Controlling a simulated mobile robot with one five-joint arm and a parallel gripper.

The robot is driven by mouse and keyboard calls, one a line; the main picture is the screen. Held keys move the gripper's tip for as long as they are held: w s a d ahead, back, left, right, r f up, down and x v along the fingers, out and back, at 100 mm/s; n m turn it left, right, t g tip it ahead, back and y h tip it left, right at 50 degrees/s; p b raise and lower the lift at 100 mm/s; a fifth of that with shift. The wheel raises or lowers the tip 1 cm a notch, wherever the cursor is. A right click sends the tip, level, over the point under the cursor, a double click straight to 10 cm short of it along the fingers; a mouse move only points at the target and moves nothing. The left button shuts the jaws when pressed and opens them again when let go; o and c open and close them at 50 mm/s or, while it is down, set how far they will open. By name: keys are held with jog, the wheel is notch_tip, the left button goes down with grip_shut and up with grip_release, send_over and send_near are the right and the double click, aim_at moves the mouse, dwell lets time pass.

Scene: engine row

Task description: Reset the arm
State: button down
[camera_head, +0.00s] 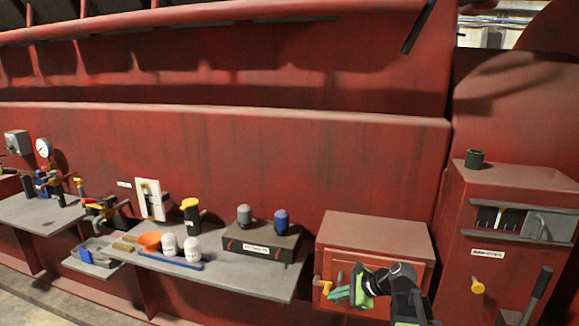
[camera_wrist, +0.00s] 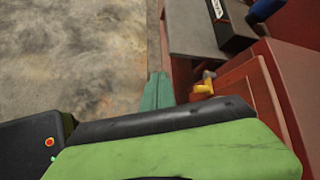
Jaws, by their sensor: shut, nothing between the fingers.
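My gripper (camera_head: 340,294) is at the lower right of the head view, at the end of my black and green arm. Its teal fingers are together with nothing between them. It is in front of the red box (camera_head: 374,238), close to a yellow handle (camera_head: 323,285) on the box's front. In the wrist view the teal fingers (camera_wrist: 157,91) point up the picture, just left of the yellow handle (camera_wrist: 203,84). I cannot tell whether the fingers touch the box or the handle.
A red cabinet (camera_head: 505,265) with a lever (camera_head: 538,292) stands at right. Open floor (camera_wrist: 75,50) shows left of my gripper in the wrist view.

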jog(key=s+a+f+n+g+h, duration=0.4)
jog(key=s+a+f+n, duration=0.25)
jog(key=s+n, duration=0.25)
jog(key=s+d+f+n+g+h, duration=0.1)
jog(key=s+d+n+h, duration=0.3)
jog(key=d+n, duration=0.4)
jog(key=shift+s+f+n, duration=0.2)
jog(key=shift+f+n, duration=0.05)
jog(key=shift+n, duration=0.35)
